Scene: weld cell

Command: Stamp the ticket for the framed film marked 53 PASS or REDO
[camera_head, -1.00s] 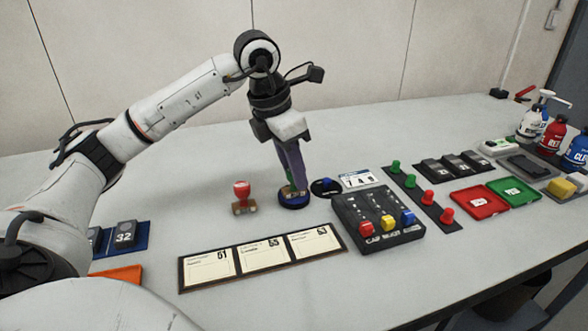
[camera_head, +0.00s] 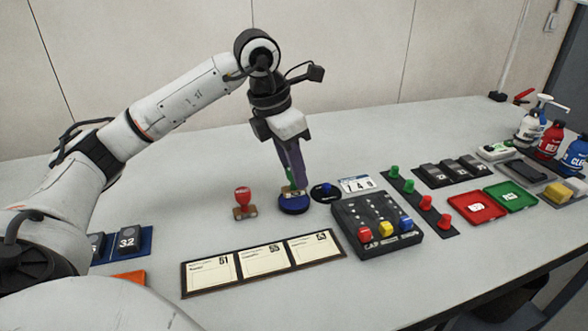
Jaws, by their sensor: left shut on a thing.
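My left gripper (camera_head: 291,172) points down and is shut on a green-handled stamp (camera_head: 289,177), mostly hidden by the fingers. The stamp's base is over a round blue pad (camera_head: 294,207); I cannot tell if it touches. A red-handled stamp (camera_head: 243,200) stands upright to the left. A dark board in front holds three cream tickets: one marked 51 (camera_head: 209,274), a middle one that looks like 55 (camera_head: 264,261), and a right one (camera_head: 314,248) whose number is hard to read. No framed film marked 53 can be made out. My right gripper is not in view.
A black box (camera_head: 374,228) with coloured knobs stands right of the tickets. Beyond it are red and green pegs (camera_head: 425,203), dark framed pieces (camera_head: 452,169), a red tray (camera_head: 477,208), a green tray (camera_head: 512,196) and bottles (camera_head: 531,127). A blue tray (camera_head: 145,240) is at left.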

